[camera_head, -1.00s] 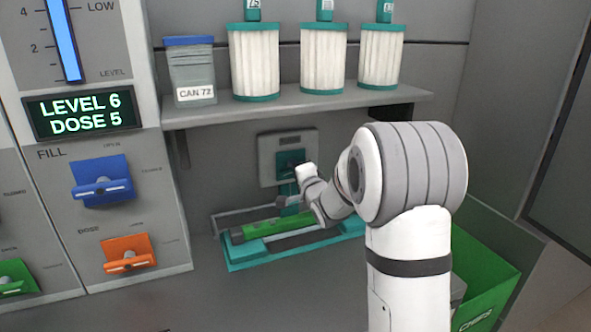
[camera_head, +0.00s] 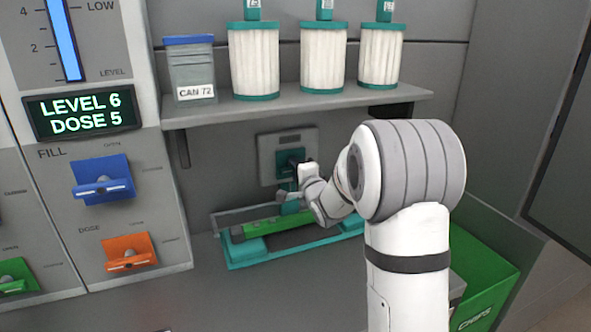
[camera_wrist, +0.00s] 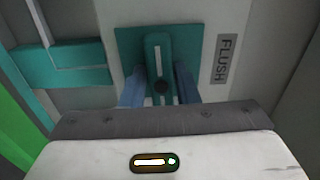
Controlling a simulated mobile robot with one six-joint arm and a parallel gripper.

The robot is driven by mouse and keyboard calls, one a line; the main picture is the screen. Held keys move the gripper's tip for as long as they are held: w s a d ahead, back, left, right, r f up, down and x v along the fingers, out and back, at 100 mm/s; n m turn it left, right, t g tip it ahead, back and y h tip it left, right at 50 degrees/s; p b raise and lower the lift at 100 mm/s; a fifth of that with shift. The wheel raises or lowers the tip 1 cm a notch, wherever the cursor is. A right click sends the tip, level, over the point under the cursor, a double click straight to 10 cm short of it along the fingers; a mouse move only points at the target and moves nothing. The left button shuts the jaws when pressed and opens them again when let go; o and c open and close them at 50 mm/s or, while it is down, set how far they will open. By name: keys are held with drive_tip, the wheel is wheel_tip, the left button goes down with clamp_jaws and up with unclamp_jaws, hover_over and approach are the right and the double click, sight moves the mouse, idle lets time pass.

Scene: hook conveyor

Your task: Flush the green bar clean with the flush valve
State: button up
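The green bar (camera_head: 275,229) lies in a teal cradle (camera_head: 262,258) on the counter, below the shelf. Its right end is hidden behind my arm. The flush valve is a grey wall plate (camera_head: 271,166) with a teal block and handle. In the wrist view the teal handle (camera_wrist: 158,55) stands upright beside a FLUSH label (camera_wrist: 223,60). My gripper (camera_wrist: 160,82) has one blue-grey finger on each side of the handle, with no clear gap, so it looks shut on it. In the head view the fingertips are mostly hidden by my wrist.
Left is a panel with a blue FILL lever (camera_head: 102,187), an orange DOSE lever (camera_head: 129,257) and a display (camera_head: 84,110) reading LEVEL 6, DOSE 5. A shelf (camera_head: 300,104) with CAN 72 (camera_head: 192,72) and three white filters overhangs. A green chips bin (camera_head: 485,262) stands right.

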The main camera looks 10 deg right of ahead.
drive_tip(key=shift+o, duration=1.3)
drive_tip(key=shift+s, duration=0.1)
drive_tip(key=s+d, duration=0.1)
drive_tip(key=s, duration=0.6)
drive_tip(key=shift+s+d, duration=0.25)
drive_tip(key=s+r+n+g+h+p, duration=0.1)
drive_tip(key=s+n+g+p, duration=0.4)
drive_tip(key=s, duration=1.2)
drive_tip(key=s+a+r+n+g+h+p, duration=0.1)
drive_tip(key=s+n+g+p, duration=0.4)
drive_tip(key=s+n+g, duration=0.5)
drive_tip(key=s+r+h, duration=0.1)
drive_tip(key=s, duration=0.6)
drive_tip(key=shift+a, duration=0.2)
